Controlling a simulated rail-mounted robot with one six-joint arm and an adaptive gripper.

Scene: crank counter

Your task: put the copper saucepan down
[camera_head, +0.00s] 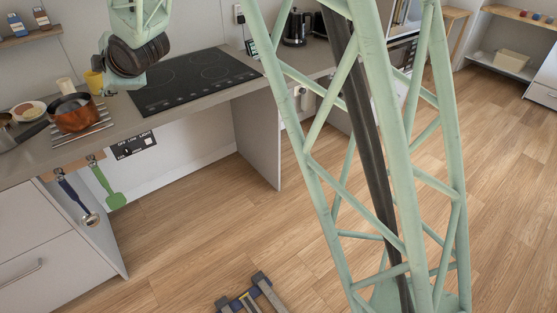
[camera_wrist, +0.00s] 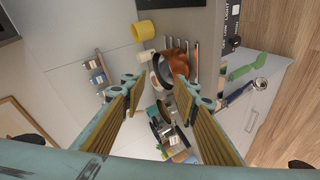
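In the head view the fingers cannot be made out clearly.
A yellow mug (camera_head: 94,81) stands behind the saucepan, and also shows in the wrist view (camera_wrist: 144,30). A black cooktop (camera_head: 190,80) lies to the right. A plate of food (camera_head: 28,110) is left of the saucepan. A green spatula (camera_head: 108,185) and a ladle (camera_head: 75,195) hang at the counter front.

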